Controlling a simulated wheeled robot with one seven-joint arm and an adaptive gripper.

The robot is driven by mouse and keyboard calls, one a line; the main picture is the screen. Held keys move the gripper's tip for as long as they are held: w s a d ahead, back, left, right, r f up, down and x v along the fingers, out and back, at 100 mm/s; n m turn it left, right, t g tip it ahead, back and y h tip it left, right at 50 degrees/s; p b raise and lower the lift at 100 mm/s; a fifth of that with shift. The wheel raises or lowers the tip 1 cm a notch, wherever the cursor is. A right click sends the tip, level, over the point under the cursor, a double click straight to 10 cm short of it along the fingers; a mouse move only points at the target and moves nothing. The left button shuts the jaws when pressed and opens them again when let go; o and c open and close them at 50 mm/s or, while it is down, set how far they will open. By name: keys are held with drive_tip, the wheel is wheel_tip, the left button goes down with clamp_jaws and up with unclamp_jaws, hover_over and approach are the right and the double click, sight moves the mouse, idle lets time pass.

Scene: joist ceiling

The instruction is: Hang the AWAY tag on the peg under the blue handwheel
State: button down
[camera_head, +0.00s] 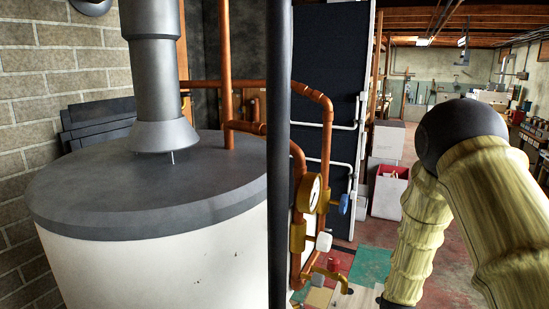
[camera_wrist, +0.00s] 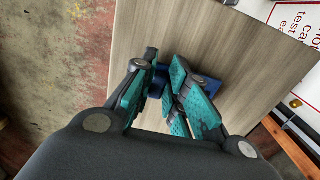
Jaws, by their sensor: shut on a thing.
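The blue handwheel (camera_head: 343,204) is on the copper pipework to the right of the dark post in the head view. I cannot make out a peg under it. My gripper (camera_wrist: 158,92) shows in the wrist view, with teal-padded fingers shut on a dark blue thing (camera_wrist: 155,84). The fingers hide much of this thing, and part of it shows beyond the right finger. No lettering shows on it, so I cannot tell whether it is the AWAY tag. A wood-grain board (camera_wrist: 225,45) lies behind the fingers. My gripper is outside the head view.
A large tank (camera_head: 150,250) fills the left, with a dark vertical post (camera_head: 279,150) beside it. A pressure gauge (camera_head: 311,193), a white handwheel (camera_head: 323,241) and a red handwheel (camera_head: 333,265) crowd the pipes. A red-and-white bin (camera_head: 389,190) stands behind.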

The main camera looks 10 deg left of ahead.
drive_tip(key=shift+r+p, duration=0.55)
drive_tip(key=shift+r, duration=0.3)
drive_tip(key=shift+r+p, duration=1.95)
drive_tip(key=shift+r, duration=0.55)
